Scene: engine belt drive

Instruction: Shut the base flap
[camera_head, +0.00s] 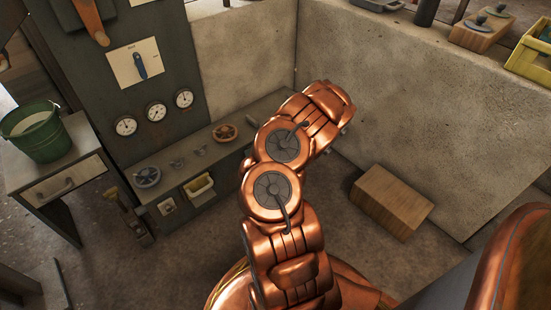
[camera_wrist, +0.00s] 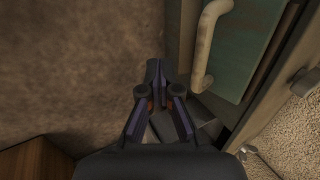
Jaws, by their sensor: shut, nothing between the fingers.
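In the wrist view, a green panel (camera_wrist: 247,52) with a pale curved handle (camera_wrist: 205,45) is at the upper right, in a grey frame (camera_wrist: 268,95). It looks like the base flap; I cannot tell its exact angle. My gripper (camera_wrist: 159,78) is shut and empty, its dark fingertips just left of the panel and handle. I cannot tell whether they touch the panel. In the head view my copper arm reaches up and right, and neither the gripper nor the flap can be made out there.
A wooden block (camera_head: 392,200) lies on the floor by the right wall; part of it shows in the wrist view (camera_wrist: 32,160). A grey cabinet with gauges (camera_head: 155,112) and a low bench (camera_head: 205,150) stand at the left. A green bucket (camera_head: 34,132) sits on a drawer unit.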

